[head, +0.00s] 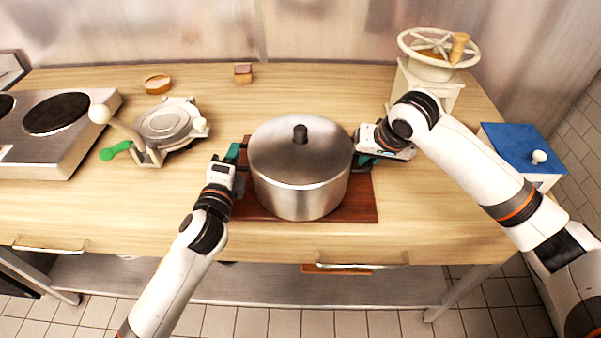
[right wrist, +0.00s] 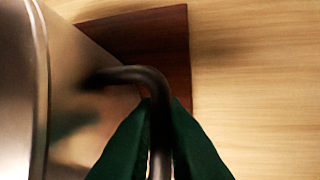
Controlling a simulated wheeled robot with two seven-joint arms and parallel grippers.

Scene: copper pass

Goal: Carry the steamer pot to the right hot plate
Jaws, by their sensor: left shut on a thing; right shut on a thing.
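The steamer pot (head: 300,190) is a large steel pot with a lid and a dark knob, upright over a dark reddish-brown board (head: 262,212) in the middle of the counter. I cannot tell whether it touches the board. My left gripper (head: 236,158) is shut at the pot's left side; the handle there is mostly hidden. My right gripper (head: 366,160) is at the pot's right side. In the right wrist view its green fingers (right wrist: 160,135) are shut on the pot's dark bent handle (right wrist: 135,75). The hot plate unit (head: 60,125) stands at the far left; its right plate (head: 56,113) is dark and bare.
A metal press (head: 165,125) with a green-handled lever stands between the hot plates and the pot. A small round wooden-rimmed dish (head: 157,84) and a small brown block (head: 243,74) lie behind. A cream hand-wheel mill (head: 430,75) and a blue-topped box (head: 525,148) are at right.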

